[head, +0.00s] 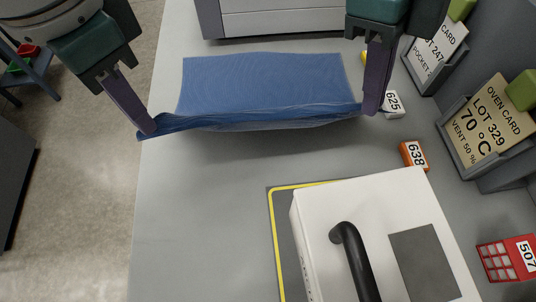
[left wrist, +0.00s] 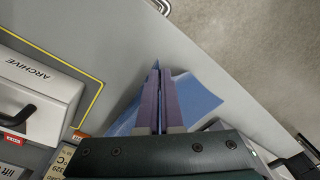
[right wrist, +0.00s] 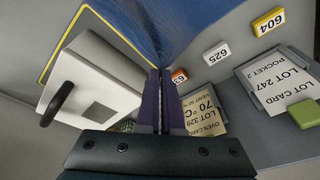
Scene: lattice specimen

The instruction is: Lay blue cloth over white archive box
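The blue cloth (head: 265,82) is spread at the back of the grey table, its near edge lifted and sagging between my two grippers. My left gripper (head: 148,128) is shut on the cloth's near left corner; the left wrist view shows its fingers together with blue cloth (left wrist: 196,98) around them. My right gripper (head: 372,108) is shut at the cloth's near right corner; the right wrist view also shows cloth (right wrist: 185,25) at its fingertips. The white archive box (head: 335,200) with a black handle (head: 355,260) stands uncovered at the front right, apart from the cloth.
A yellow outline (head: 273,225) surrounds the box. Small numbered blocks sit right of it: orange 638 (head: 413,154), white 625 (head: 393,104), red 507 (head: 508,259). Card holders (head: 488,125) line the right side. A grey-white unit (head: 280,18) stands behind. The table's front left is clear.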

